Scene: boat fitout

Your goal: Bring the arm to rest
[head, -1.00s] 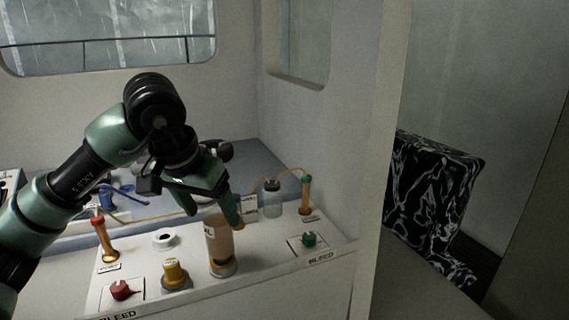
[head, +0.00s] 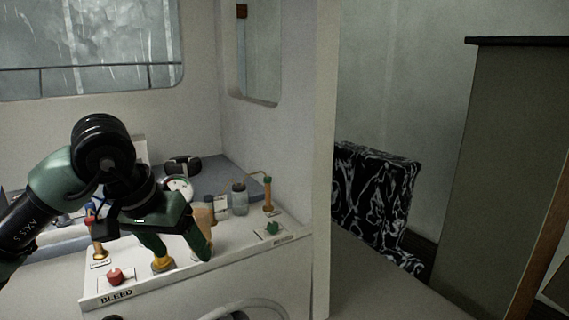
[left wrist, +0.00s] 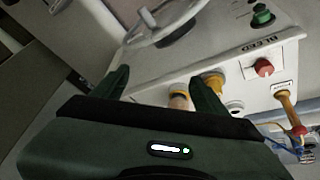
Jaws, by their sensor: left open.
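My left gripper (head: 181,252) is open and empty, fingers pointing down above the white console panel (head: 215,262). In the head view its fingers overlap the yellow knob (head: 162,265) and the tan cylinder (head: 204,214), which is mostly hidden behind it. In the left wrist view the two green fingers (left wrist: 158,92) are spread apart. The cylinder (left wrist: 180,101) and the yellow knob (left wrist: 213,80) show beyond them, with nothing between the fingertips that looks held. My right gripper is in neither view.
The console also carries a red knob (head: 115,276), a green knob (head: 272,228) and a glass jar (head: 239,199). A steering wheel (left wrist: 168,25) is in front of it. A wall edge (head: 325,160) and a patterned seat (head: 375,195) stand to the right.

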